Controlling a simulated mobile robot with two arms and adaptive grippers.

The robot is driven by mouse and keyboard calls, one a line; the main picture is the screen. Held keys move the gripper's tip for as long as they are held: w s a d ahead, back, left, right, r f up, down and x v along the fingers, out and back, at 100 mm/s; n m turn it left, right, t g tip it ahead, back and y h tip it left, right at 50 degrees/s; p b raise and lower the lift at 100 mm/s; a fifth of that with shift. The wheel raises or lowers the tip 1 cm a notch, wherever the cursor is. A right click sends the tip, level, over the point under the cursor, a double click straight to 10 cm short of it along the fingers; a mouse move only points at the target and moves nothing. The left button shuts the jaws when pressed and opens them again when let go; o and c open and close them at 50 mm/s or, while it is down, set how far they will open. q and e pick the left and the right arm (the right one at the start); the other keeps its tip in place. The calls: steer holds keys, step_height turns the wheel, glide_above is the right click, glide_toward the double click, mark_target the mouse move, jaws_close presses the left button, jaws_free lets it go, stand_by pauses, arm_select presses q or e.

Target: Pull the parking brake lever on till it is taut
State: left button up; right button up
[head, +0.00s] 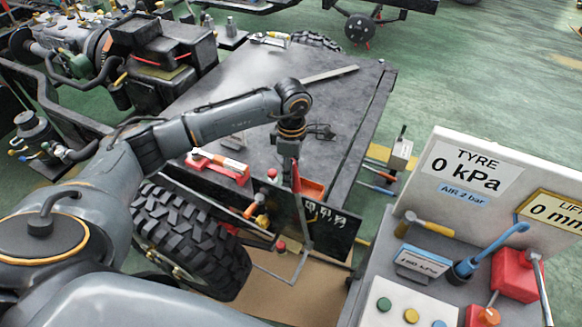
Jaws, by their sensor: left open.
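The parking brake lever looks to be the thin upright bar with a red upper grip (296,178) at the front edge of the dark bench. Its grey shaft runs down past the bench edge. My left gripper (290,158) points down at the top of the lever, and its jaws are open. It overlaps the grip's upper end, so I cannot tell whether the grip lies between the fingers. My right gripper is not in view.
A large tyre (190,238) stands below my left arm. Red-and-white tools (221,166) lie on the bench (220,97) left of the gripper. A white panel reading 0 kPa (463,170) stands at right above a cart with buttons. The green floor beyond is fairly open.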

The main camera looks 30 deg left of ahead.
arm_select(q)
steer(key=shift+c, duration=0.4)
steer(key=c, duration=0.3)
jaws_close()
steer(key=shift+a+f+b, duration=0.2)
steer(key=shift+a+b, duration=0.15)
steer(key=a, duration=0.1)
steer(key=a+h+b, duration=0.1)
steer(key=a+b, duration=0.1)
steer(key=shift+s+a+f, duration=0.15)
steer(key=shift+a+f, duration=0.1)
steer(key=shift+a, duration=0.05)
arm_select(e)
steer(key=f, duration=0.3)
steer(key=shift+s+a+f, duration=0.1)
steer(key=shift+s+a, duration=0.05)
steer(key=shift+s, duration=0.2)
arm_select(q)
steer(key=shift+o, duration=1.9)
jaws_free()
